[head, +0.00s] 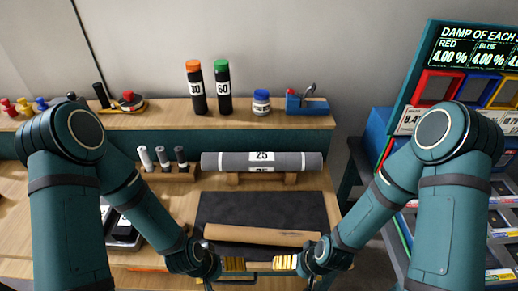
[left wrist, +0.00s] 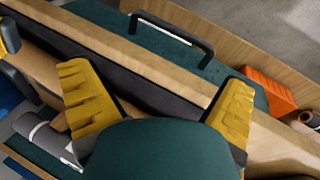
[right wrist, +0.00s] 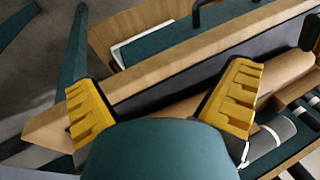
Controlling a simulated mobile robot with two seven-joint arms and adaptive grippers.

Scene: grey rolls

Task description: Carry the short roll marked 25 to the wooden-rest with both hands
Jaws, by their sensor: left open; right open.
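The short grey roll marked 25 (head: 216,162) lies level across the wooden-rest (head: 232,180), behind the dark mat. Its white label faces up and forward, and the wooden blocks show below it. Part of a grey roll also shows low in the left wrist view (left wrist: 50,142) and at the lower right of the right wrist view (right wrist: 272,138). My left gripper (head: 232,264) and right gripper (head: 286,262) are side by side at the bench's front edge, well in front of the roll. Both are open, with nothing between their yellow fingers.
A brown roll (head: 262,236) lies on the dark mat (head: 262,205) between my grippers and the grey roll. A wooden stand with small rolls (head: 163,170) is to the left. Bottles (head: 196,92) stand on the back shelf. A display rack (head: 500,205) is at the right.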

